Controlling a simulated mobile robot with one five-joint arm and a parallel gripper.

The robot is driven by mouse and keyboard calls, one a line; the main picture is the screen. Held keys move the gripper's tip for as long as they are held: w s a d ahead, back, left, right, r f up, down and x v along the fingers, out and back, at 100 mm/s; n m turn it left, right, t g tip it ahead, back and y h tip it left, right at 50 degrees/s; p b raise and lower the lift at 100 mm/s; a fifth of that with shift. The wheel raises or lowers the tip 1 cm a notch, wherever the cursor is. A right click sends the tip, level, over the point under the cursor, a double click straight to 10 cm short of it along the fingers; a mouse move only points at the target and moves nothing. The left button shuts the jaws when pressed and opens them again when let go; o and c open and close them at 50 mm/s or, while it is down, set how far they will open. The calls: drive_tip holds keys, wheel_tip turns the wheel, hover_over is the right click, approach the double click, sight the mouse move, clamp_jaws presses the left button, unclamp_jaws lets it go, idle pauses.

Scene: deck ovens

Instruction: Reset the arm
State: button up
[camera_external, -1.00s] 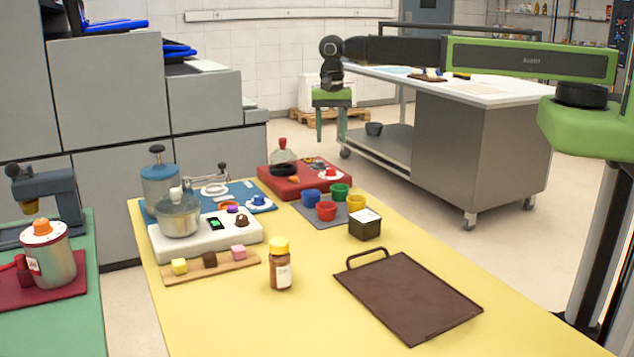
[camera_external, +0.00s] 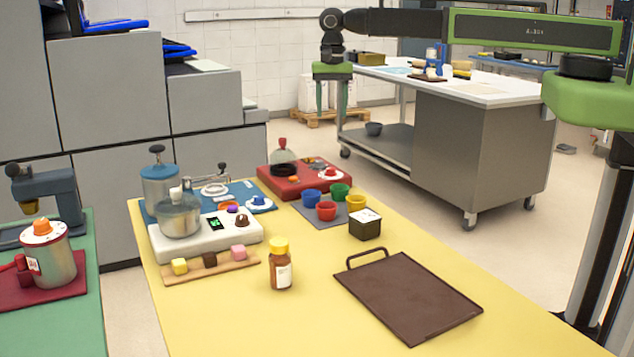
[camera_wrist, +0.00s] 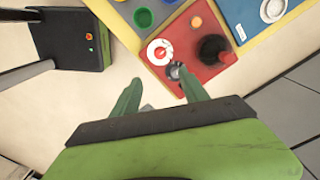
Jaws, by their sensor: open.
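My gripper (camera_external: 332,97) hangs fingers-down from my outstretched green and black arm in the external view. It is open and empty, well above and behind the far end of the yellow table (camera_external: 225,320). In the wrist view my gripper (camera_wrist: 158,95) shows two green fingers apart with nothing between them. Beyond them lies the red board (camera_wrist: 205,50) with a white dial and a dark round part.
The yellow table holds a dark tray (camera_external: 408,300), a brown bottle (camera_external: 280,268), a black box (camera_external: 365,225), coloured cups and a white scale (camera_external: 240,232). A grey workbench (camera_external: 470,150) stands behind at right. Grey ovens (camera_external: 105,90) stand at left.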

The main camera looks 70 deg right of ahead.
drive_tip(key=s+d+f+n+b, duration=0.3)
drive_tip(key=s+f+n, duration=0.1)
drive_tip(key=s+n, duration=0.3)
drive_tip(key=s+d+f+n+b, duration=0.4)
drive_tip(key=s+n, duration=0.3)
drive_tip(key=s, duration=0.2)
drive_tip(key=shift+d, duration=0.25)
drive_tip(key=shift+f, duration=0.1)
drive_tip(key=shift+w, duration=0.1)
idle(1.1)
